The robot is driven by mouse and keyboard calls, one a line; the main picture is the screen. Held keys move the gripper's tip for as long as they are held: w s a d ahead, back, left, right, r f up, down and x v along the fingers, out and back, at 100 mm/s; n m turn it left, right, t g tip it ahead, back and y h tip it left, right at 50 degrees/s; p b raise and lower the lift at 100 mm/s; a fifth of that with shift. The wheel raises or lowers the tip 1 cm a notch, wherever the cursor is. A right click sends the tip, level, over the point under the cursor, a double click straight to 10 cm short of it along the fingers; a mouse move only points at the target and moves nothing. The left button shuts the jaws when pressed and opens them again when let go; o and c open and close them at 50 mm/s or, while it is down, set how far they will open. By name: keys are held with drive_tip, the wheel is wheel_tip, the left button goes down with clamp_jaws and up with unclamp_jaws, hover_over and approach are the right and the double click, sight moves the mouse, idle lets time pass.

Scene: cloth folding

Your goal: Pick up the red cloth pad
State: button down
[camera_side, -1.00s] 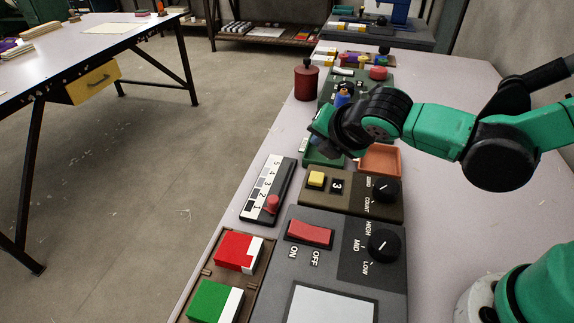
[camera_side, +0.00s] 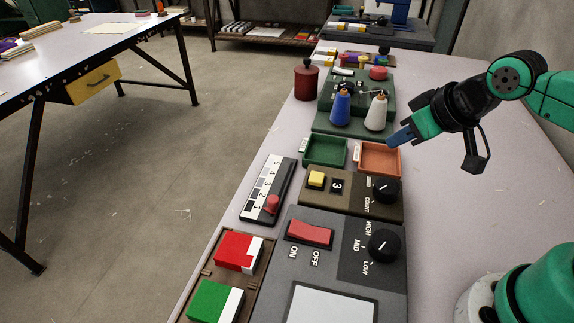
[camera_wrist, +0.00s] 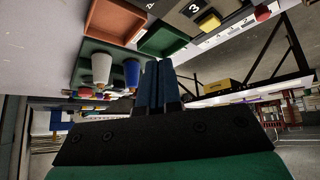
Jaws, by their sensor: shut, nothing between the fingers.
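The red pad (camera_side: 236,250), with a white strip along its right and lower edge, lies in a brown tray (camera_side: 207,272) at the lower left of the side view. A green pad (camera_side: 209,300) with a white strip lies in front of it in the same tray. My gripper (camera_side: 397,138) is shut and empty, with blue fingers. It is near the orange tray and the white cone, well behind and to the right of the red pad. In the wrist view my shut fingers (camera_wrist: 158,63) show side by side; the red pad cannot be made out there.
The orange tray (camera_side: 398,161) and green tray (camera_side: 308,154) look empty. A blue cone (camera_side: 341,107) and white cone (camera_side: 376,111) stand behind them.

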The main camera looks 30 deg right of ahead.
drive_tip(key=shift+s+m, duration=0.1)
drive_tip(key=shift+m, duration=0.2)
unclamp_jaws()
drive_tip(key=n+g, duration=0.7)
drive_tip(key=n, duration=0.2)
hover_over(241, 249)
wheel_tip(241, 249, down, 6)
drive_tip(key=shift+d+r, duration=0.1)
drive_tip(key=shift+r, duration=0.1)
drive_tip(key=shift+f, duration=2.9)
